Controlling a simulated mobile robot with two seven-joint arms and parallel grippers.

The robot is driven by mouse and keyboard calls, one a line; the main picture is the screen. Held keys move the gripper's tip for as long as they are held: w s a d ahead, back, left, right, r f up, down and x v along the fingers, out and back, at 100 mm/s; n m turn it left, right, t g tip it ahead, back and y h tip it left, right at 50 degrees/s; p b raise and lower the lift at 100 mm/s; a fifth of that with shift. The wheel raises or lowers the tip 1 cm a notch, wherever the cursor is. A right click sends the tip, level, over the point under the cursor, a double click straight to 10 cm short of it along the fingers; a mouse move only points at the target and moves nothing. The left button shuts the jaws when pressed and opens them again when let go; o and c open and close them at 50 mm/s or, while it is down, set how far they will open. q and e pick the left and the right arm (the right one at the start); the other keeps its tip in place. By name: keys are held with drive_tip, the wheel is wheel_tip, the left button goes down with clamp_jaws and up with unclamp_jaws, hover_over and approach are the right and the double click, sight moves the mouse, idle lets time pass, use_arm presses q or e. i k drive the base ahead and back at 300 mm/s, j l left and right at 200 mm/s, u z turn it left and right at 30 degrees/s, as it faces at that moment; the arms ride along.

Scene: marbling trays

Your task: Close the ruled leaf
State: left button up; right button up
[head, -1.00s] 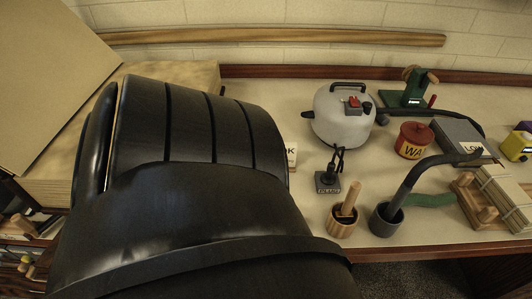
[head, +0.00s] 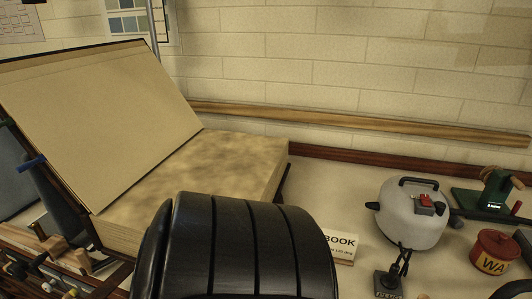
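A large book lies open at the left in the head view. Its raised leaf (head: 95,125) is a plain tan sheet leaning up and back to the left, standing open at a steep angle. No ruled lines can be made out on it. The thick page block (head: 215,165) lies flat to its right, with a mottled cream top. A black, grooved part of my own arm covers the block's front right corner; I cannot tell whether it touches the book. Neither gripper's fingertips show.
A card reading "BOOK" (head: 342,246) stands right of my arm. Further right are a grey-white pot (head: 412,222), a red tin (head: 492,250), a plug block (head: 388,281) and a green device (head: 485,197). A long wooden strip (head: 350,122) runs along the back wall.

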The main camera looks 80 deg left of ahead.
sight(102, 127)
drive_tip(key=u, duration=3.3)
drive_tip(key=l, duration=0.1)
